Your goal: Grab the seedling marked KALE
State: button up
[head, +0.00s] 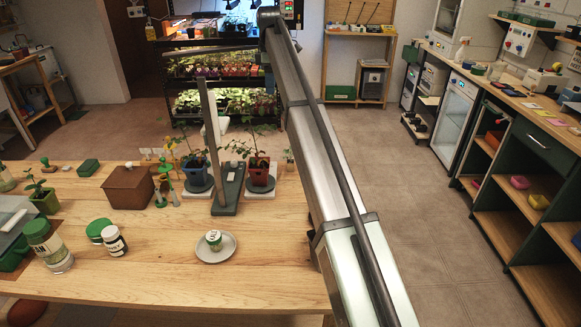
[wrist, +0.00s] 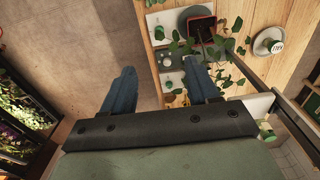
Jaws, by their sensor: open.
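I cannot read the word KALE on anything. In the head view a leafy seedling in a blue pot (head: 195,174) and another in a red pot (head: 258,172) stand on dark round pans at the back of the bench, either side of a dark green base. The red pot (wrist: 203,29) also shows in the wrist view, with leaves trailing past the right finger. A small seedling in a green pot (head: 46,201) stands at the bench's left. The pot lies beyond and right of the fingertips.
A grey plate (head: 214,252) with a small jar stands at the bench front. A brown box (head: 128,188), jars and a green lid (head: 99,229) stand to the left. Lit shelves (head: 228,104) of seedlings are behind the bench. A tall grey bar rises between the two pots.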

jog(key=w+d, duration=0.1)
jog(key=d, duration=0.5)
send_over(290, 161)
notch_tip(290, 161, down, 20)
notch_tip(290, 161, down, 14)
jog(key=shift+d+f, duration=0.1)
jog(key=shift+c, duration=0.3)
jog(key=c, duration=1)
jog(key=shift+o, duration=0.2)
